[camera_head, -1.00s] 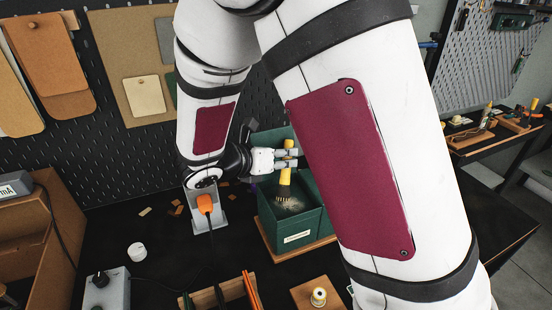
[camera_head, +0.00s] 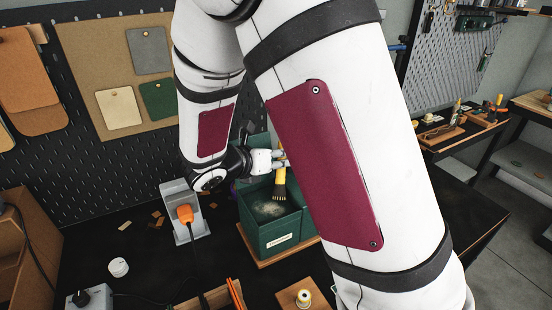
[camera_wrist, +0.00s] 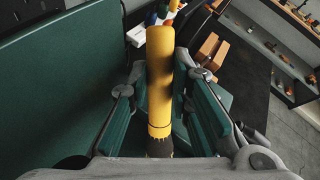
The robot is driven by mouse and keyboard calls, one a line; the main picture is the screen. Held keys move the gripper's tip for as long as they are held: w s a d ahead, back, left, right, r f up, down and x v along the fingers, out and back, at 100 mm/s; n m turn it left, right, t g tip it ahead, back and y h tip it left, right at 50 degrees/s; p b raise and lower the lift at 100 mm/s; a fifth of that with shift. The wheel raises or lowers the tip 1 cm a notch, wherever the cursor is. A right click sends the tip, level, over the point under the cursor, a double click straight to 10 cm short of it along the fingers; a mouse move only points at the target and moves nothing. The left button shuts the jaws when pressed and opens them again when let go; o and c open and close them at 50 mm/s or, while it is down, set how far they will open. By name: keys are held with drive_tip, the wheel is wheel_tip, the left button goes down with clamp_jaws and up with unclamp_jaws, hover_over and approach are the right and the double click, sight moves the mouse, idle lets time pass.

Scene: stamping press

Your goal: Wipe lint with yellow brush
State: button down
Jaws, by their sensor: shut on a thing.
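My gripper (camera_head: 277,160) is shut on the yellow brush (camera_head: 280,184), just above the open green box. The brush hangs with its bristles down, inside or over the box opening. In the wrist view the yellow handle (camera_wrist: 160,75) stands between my fingers. The lint (camera_head: 271,209) is a pale fuzzy patch on the surface inside the green box (camera_head: 283,236). The bristles are beside the far side of the patch; whether they touch the surface cannot be told. My arm hides part of the box's right side.
The box has a label on its front and a raised green panel behind, and stands on a wooden base (camera_head: 262,259). A grey stand with an orange part (camera_head: 185,214) is close on its left. A spool (camera_head: 303,298) is in front.

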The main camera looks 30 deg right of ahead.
drive_tip(key=a, duration=0.7)
drive_tip(key=shift+a+p, duration=0.25)
drive_tip(key=shift+p, duration=0.05)
idle(0.4)
drive_tip(key=shift+f, duration=0.1)
wheel_tip(320, 180, up, 6)
drive_tip(key=p, duration=0.2)
drive_tip(key=shift+p, duration=0.4)
wheel_tip(320, 180, up, 3)
drive_tip(key=shift+p, duration=0.6)
idle(0.4)
